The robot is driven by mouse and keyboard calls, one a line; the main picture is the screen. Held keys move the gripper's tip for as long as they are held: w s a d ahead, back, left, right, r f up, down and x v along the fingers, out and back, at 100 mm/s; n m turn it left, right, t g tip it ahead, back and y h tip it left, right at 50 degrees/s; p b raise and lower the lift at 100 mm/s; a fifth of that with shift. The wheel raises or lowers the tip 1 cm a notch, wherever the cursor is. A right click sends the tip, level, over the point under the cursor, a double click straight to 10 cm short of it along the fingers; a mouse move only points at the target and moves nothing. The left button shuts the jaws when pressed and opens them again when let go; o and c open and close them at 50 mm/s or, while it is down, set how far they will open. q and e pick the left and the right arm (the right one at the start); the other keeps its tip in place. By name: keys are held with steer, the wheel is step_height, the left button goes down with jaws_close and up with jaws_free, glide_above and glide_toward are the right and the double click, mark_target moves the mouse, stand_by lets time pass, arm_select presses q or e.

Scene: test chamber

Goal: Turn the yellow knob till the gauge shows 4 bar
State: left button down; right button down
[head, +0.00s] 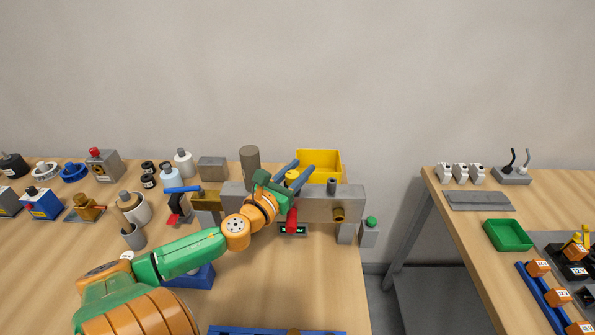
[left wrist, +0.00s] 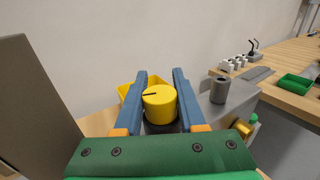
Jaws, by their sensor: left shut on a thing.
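The yellow knob (left wrist: 160,103) stands upright on a dark base in the left wrist view, with a black pointer line on its top toward the left. It shows only partly in the head view (head: 293,175). My left gripper (left wrist: 162,85) has its two blue fingers on either side of the knob and is shut on it. In the head view the gripper (head: 291,172) is above the grey manifold block (head: 348,204). A small gauge display (head: 295,230) with green digits shows below the block, partly covered by a red part; its reading is too small to tell. My right gripper is not in view.
A yellow bin (head: 320,162) stands behind the block and a grey cylinder (head: 249,160) behind it to the left. A green-topped button box (head: 370,230) is at the table's right edge. A gap separates the right table (head: 470,225). Many items crowd the left.

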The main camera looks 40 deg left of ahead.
mark_target(288, 181)
arm_select(q)
steer(key=shift+h, duration=0.3)
steer(key=c, duration=0.5)
jaws_free()
steer(key=shift+w, duration=0.1)
steer(key=s, duration=0.4)
steer(key=s+d+b, duration=0.1)
steer(key=s, duration=0.1)
steer(key=shift+s+f, duration=0.15)
steer(key=shift+s, duration=0.4)
